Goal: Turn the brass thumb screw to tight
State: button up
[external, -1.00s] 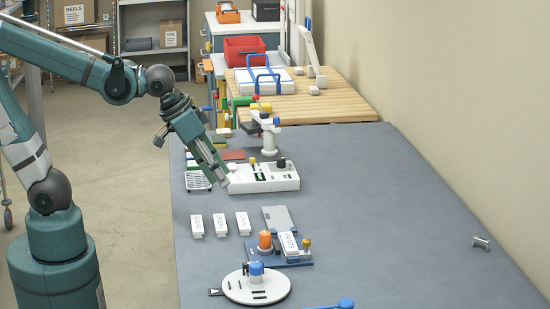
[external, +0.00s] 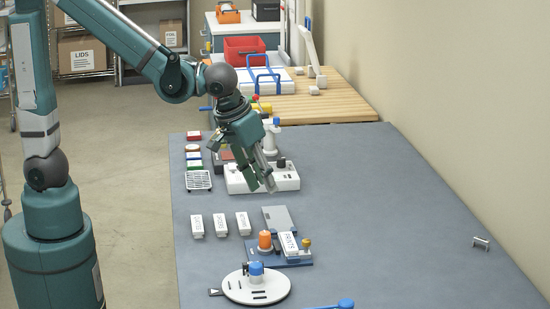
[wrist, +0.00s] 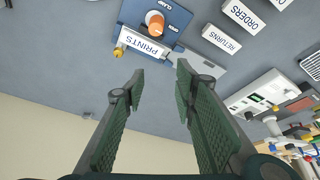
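The brass thumb screw (external: 306,243) stands at the right end of a blue fixture (external: 295,261) on the grey bench. In the wrist view the screw (wrist: 118,51) is small, at upper left, beside a white block labelled PRINTS (wrist: 146,47). That block lies on the fixture, next to an orange knob (wrist: 155,19). My gripper (external: 264,189) is in the air behind the fixture in the external view, tilted downward. In the wrist view its two fingers (wrist: 160,71) are apart with nothing between them. The gripper is clear of the screw. How tight the screw is cannot be told.
Several white labelled blocks (external: 220,224) lie left of a grey plate (external: 278,219). A round white plate with a blue knob (external: 256,269) sits in front. A white panel (external: 288,180) is behind my gripper. The bench's right side is mostly clear (external: 400,220).

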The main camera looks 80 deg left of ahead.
aim_at(306, 241)
jog(key=w+d+f+n+p, duration=0.1)
jog(key=w+d+f+p, duration=0.1)
jog(key=d, duration=0.3)
jog(key=w+d+f+n+g+y+p, duration=0.1)
jog(key=w+d+f+n+p, duration=0.1)
jog(key=w+d+f+p, duration=0.1)
jog(key=shift+w+d+n+y+p, duration=0.3)
jog(key=shift+w+d+p, duration=0.4)
jog(key=shift+w+d, duration=0.3)
jog(key=shift+w+a+f, duration=0.1)
jog(key=shift+f, duration=0.1)
jog(key=shift+b+x, duration=0.35)
jog(key=shift+x, duration=3.4)
jog(key=shift+c, duration=0.4)
grip_shut()
